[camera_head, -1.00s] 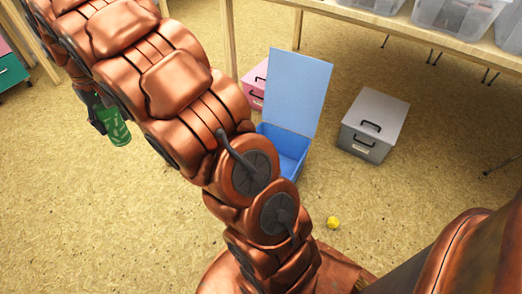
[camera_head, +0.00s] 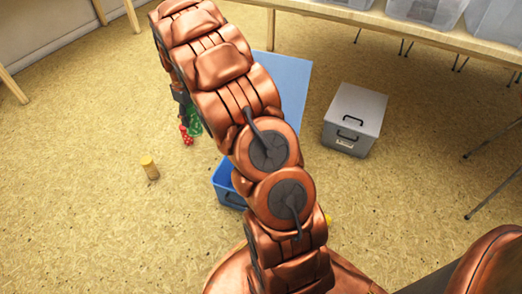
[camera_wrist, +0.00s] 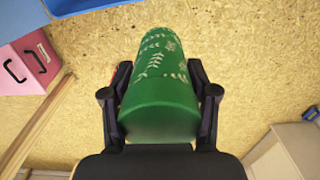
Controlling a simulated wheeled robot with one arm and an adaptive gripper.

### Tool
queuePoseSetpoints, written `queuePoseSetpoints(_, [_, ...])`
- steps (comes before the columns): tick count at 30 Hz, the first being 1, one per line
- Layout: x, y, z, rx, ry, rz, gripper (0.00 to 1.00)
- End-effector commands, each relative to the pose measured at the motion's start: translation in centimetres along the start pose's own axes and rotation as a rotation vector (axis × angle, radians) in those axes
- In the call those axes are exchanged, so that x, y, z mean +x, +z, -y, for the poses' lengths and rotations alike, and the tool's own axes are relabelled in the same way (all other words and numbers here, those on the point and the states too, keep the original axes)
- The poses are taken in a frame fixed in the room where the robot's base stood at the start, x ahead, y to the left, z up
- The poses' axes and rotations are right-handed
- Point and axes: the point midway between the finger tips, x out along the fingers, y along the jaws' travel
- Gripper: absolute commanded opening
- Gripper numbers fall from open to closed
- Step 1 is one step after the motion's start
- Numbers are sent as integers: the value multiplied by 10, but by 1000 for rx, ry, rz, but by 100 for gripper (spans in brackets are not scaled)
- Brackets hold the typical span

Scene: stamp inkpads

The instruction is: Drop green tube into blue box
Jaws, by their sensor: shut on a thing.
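The green tube (camera_wrist: 160,100), with a pale leaf pattern, is held between the two black fingers of my gripper (camera_wrist: 160,82) in the wrist view. In the head view the tube (camera_head: 196,124) shows partly behind my arm, left of the blue box. In the wrist view a blue corner (camera_wrist: 80,6) shows at the top left, apart from the tube.
A grey box (camera_head: 355,115) stands right of the blue box. A red spotted thing (camera_head: 187,138) and a yellow cylinder (camera_head: 150,168) are at the left. A pink box (camera_wrist: 25,65) shows in the wrist view. A table (camera_head: 400,28) with clear bins is behind. The left floor is mostly free.

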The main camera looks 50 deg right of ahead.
Motion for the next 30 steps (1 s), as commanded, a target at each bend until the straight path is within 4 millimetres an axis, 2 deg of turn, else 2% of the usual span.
queuePoseSetpoints(1, [19,12,-18,-18,-5,5,21])
queuePoseSetpoints(6, [71,47,-71,-118,-6,3,21])
queuePoseSetpoints(12, [131,99,-123,-237,-5,3,21])
queuePoseSetpoints(15, [155,123,-141,-291,-5,3,21])
queuePoseSetpoints(21, [187,156,-163,-364,-1,2,21])
queuePoseSetpoints(25, [194,164,-168,-384,0,1,21])
queuePoseSetpoints(30, [200,165,-169,-389,2,1,21])
